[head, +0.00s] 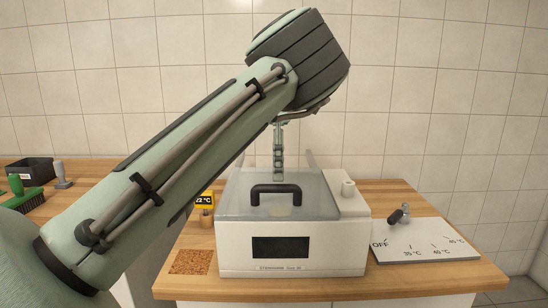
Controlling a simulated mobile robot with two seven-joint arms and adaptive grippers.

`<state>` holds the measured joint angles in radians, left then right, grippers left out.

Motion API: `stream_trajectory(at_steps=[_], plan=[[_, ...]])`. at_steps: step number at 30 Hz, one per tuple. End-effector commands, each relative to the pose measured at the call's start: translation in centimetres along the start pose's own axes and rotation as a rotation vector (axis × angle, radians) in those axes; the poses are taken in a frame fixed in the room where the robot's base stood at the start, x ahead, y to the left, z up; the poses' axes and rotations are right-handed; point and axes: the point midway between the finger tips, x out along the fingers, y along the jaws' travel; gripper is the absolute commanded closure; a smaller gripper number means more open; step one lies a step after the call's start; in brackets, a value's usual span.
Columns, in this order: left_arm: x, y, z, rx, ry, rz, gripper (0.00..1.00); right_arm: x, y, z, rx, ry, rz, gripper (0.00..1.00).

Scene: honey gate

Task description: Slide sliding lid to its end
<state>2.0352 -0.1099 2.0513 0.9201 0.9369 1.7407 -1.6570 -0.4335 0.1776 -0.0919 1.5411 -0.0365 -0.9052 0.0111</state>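The sliding lid (316,203) looks like a clear greyish panel on top of a white box-shaped bath (345,255), with a black bar handle (276,188) near its front edge. Something pale and round shows dimly through the lid below the handle. My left arm reaches in from the left and over the bath. My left gripper (279,160) points down behind the handle, partly hidden by my own wrist. I cannot tell whether it touches the lid or whether its fingers are apart. My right gripper is not in view.
A white panel (425,252) with a dial lever and temperature marks lies to the right. A cork mat (190,262) and a small yellow-black display (204,198) are at the left. A dark bin (30,169) and green brush (22,200) sit on the far-left counter. A tiled wall stands behind.

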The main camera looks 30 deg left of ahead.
Motion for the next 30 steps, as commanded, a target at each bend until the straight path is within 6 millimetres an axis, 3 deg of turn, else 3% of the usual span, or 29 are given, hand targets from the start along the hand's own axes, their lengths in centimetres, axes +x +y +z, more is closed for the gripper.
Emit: stream_trajectory(at_steps=[15,30], plan=[[-3.9,0.0,0.0,0.001,-0.001,0.001,0.61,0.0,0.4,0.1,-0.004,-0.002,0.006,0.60],[-4.1,0.0,0.0,0.000,0.000,0.000,0.61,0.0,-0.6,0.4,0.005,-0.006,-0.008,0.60]])
